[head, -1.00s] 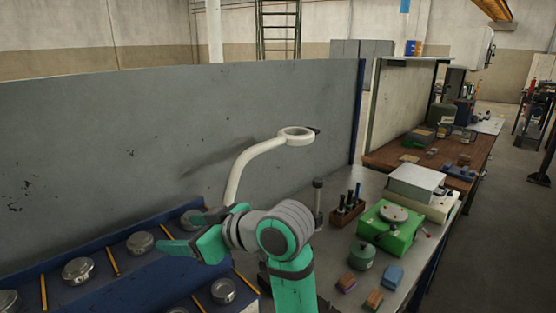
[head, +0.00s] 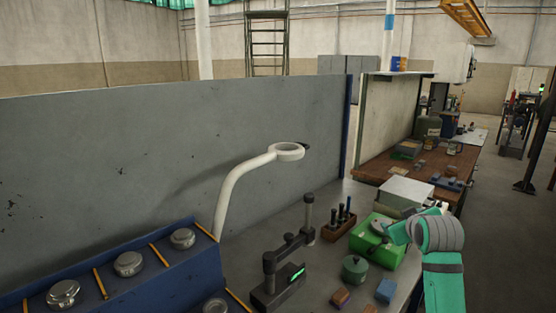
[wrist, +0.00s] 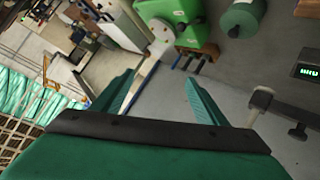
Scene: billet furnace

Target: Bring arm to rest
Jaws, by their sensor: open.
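My arm is at the right of the head view, raised over the right front part of the grey bench (head: 318,285). My gripper is at the arm's end near the green machine (head: 372,246), and the arm partly covers that machine. In the wrist view my gripper (wrist: 158,92) shows two green fingers spread apart with nothing between them. Beyond the fingers are the bench edge and the green machine (wrist: 186,12). I cannot tell from the head view how far the gripper is above the bench.
A blue rack (head: 150,266) with several round metal pieces stands at left. A white ring lamp (head: 287,152), a dark stand with a green display (head: 285,284), a tool block (head: 338,229) and a green pot (head: 355,269) are on or by the bench. Open floor lies right.

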